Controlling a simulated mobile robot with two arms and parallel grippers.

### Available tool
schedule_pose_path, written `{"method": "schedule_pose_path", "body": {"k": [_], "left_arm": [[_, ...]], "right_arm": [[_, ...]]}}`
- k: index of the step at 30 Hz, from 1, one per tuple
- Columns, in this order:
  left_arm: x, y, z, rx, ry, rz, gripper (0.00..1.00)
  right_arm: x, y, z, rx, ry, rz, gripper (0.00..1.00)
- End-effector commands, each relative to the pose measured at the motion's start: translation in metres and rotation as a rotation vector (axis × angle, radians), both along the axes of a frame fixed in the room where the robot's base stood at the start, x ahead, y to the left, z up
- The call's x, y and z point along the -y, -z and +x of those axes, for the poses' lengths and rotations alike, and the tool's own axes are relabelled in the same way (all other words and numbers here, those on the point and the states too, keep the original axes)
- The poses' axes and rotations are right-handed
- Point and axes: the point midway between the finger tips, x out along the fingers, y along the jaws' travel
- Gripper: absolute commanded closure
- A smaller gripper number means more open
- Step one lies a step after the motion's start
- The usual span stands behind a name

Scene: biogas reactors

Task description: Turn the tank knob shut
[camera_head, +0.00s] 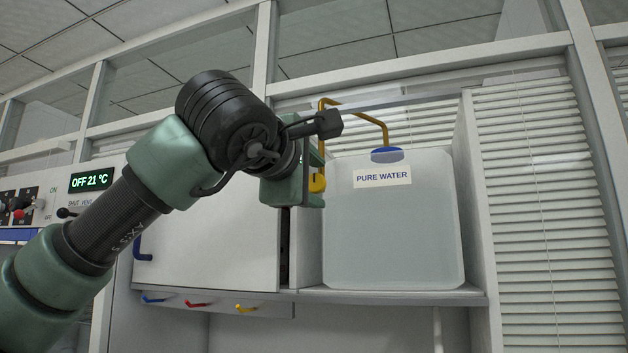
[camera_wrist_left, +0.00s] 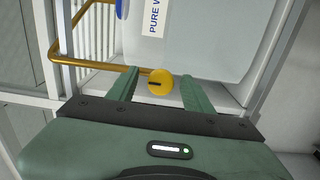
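The tank is a translucent white container (camera_head: 392,232) labelled "PURE WATER", standing on a shelf. A yellow pipe (camera_head: 384,130) runs from its blue cap (camera_head: 387,155) to the left and down. The yellow round knob (camera_head: 317,183) is partly hidden by my left gripper (camera_head: 314,176). In the left wrist view the knob (camera_wrist_left: 160,82) has a dark slot and lies between the tips of my left gripper's two green fingers (camera_wrist_left: 160,88). The fingers stand apart, with a gap visible on each side of the knob. My right gripper is in neither view.
A white cabinet door (camera_head: 210,225) is left of the tank. Blue, red and yellow hooks (camera_head: 198,303) sit below it. A control panel (camera_head: 92,180) reading "OFF 21 °C" is at the far left. The shelf's right side wall (camera_head: 478,200) stands close beside the tank.

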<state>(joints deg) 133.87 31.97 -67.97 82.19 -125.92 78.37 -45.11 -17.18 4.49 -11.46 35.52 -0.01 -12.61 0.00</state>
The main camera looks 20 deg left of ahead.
Motion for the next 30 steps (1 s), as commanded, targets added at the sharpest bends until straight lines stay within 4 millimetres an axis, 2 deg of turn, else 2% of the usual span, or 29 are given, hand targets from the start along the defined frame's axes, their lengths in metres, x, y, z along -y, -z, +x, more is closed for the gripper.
{"method": "schedule_pose_path", "body": {"k": [8, 15, 21, 30], "left_arm": [[0.001, 0.003, -0.005, -0.001, 0.002, 0.001, 0.49], [-0.001, 0.005, -0.044, 0.001, 0.002, -0.001, 0.49], [-0.002, 0.003, -0.069, -0.001, 0.002, -0.001, 0.49], [-0.003, 0.002, -0.076, -0.003, 0.001, 0.0, 0.49]], "right_arm": [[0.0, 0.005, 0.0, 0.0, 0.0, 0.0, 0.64], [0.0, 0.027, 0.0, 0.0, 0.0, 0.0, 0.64], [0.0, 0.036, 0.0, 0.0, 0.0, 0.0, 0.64], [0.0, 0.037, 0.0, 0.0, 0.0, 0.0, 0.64]]}}
